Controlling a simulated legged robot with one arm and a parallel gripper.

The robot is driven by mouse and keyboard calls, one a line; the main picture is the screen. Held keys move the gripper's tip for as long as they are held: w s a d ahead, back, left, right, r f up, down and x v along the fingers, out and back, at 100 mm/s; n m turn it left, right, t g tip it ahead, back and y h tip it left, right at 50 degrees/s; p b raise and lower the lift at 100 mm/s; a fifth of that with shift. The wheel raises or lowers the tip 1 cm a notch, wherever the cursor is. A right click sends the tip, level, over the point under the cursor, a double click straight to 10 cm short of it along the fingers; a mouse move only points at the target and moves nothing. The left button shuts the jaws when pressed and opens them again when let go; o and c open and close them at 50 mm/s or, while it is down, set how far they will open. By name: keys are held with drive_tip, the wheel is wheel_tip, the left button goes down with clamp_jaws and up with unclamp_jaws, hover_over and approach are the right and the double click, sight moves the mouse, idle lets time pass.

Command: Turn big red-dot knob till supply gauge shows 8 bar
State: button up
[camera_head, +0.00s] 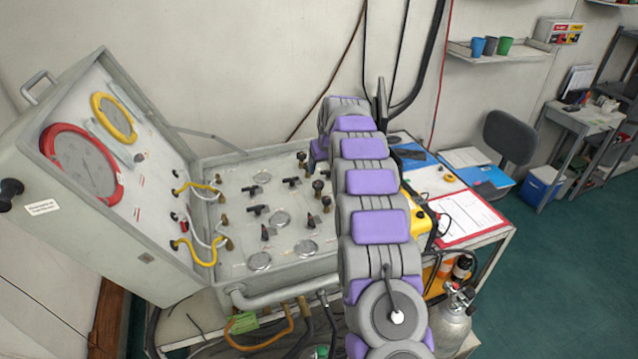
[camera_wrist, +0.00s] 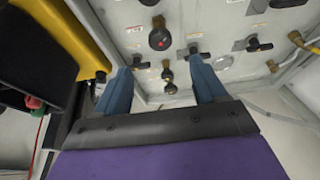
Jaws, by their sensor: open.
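A big round black knob with a red dot (camera_wrist: 160,38) is on the light grey panel face in the wrist view. My gripper (camera_wrist: 159,62) is open, with its two blue fingers apart. The knob shows beyond the gap between the fingertips, and nothing is held. In the head view my arm covers the gripper and part of the panel (camera_head: 235,178), and I cannot tell which knob there has the red dot. A large red-rimmed gauge (camera_head: 82,163) and a smaller yellow-rimmed gauge (camera_head: 115,118) sit in the upright lid. Their readings and labels are too small to read.
Smaller black knobs (camera_wrist: 168,75) and a T-handle (camera_wrist: 194,50) sit near the red-dot knob. Yellow hoses (camera_head: 198,252) link lid and panel. A yellow-and-black case (camera_wrist: 65,45) stands close beside my gripper. A side table with a red clipboard (camera_head: 466,222) is at right.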

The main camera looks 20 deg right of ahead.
sight(317, 183)
drive_tip(key=x, duration=1)
drive_tip(key=shift+w+f+b, duration=0.2)
drive_tip(key=shift+f+b, duration=0.1)
drive_tip(key=shift+b, duration=0.1)
drive_tip(key=shift+c, duration=0.5)
drive_tip(key=c, duration=1)
drive_tip(key=shift+o, duration=0.2)
drive_tip(key=shift+r, duration=0.15)
drive_tip(key=shift+a+m+h+p, duration=0.1)
drive_tip(key=shift+m+h+p, duration=0.2)
drive_tip(key=shift+m+p, duration=0.4)
drive_tip(key=shift+a+m+h+p, duration=0.1)
drive_tip(key=shift+m+h+p, duration=0.3)
drive_tip(key=shift+m+p, duration=0.55)
drive_tip(key=m, duration=0.2)
drive_tip(key=m+g+h, duration=0.1)
drive_tip(key=m, duration=0.2)
drive_tip(key=shift+w+a+h, duration=0.15)
drive_tip(key=shift+h, duration=0.15)
drive_tip(key=shift+m+p, duration=0.3)
drive_tip(key=shift+m, duration=0.05)
